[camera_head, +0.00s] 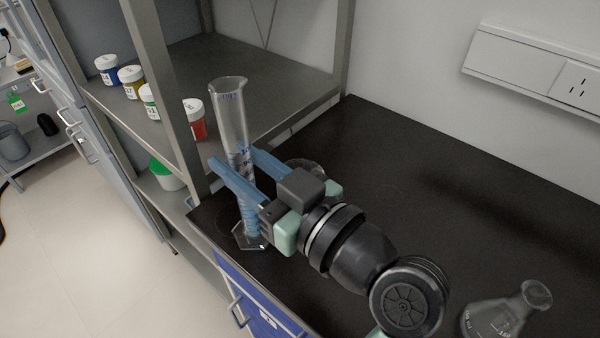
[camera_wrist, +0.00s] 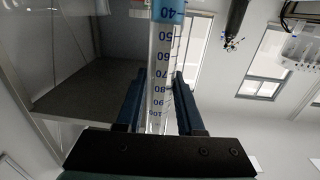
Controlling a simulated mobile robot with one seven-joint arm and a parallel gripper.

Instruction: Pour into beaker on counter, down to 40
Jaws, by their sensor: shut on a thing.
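A tall clear graduated cylinder (camera_head: 232,112) stands near the counter's left end, its hexagonal foot at the counter edge. It looks upright. My gripper (camera_head: 236,156) is shut on its middle, one blue finger on each side. In the wrist view the cylinder (camera_wrist: 161,60) runs between the fingers (camera_wrist: 158,80); blue liquid shows at the top of the picture and ends a little past the 40 mark, towards 50. A round glass rim (camera_head: 306,163) shows partly behind my gripper; it may be the beaker, but most of it is hidden.
A conical flask (camera_head: 505,312) stands on the dark counter (camera_head: 450,210) at lower right. The counter's middle is clear. A shelf post (camera_head: 168,95) stands close left of the cylinder. Several lidded jars (camera_head: 131,80) stand on the shelf. A wall socket (camera_head: 578,85) is at upper right.

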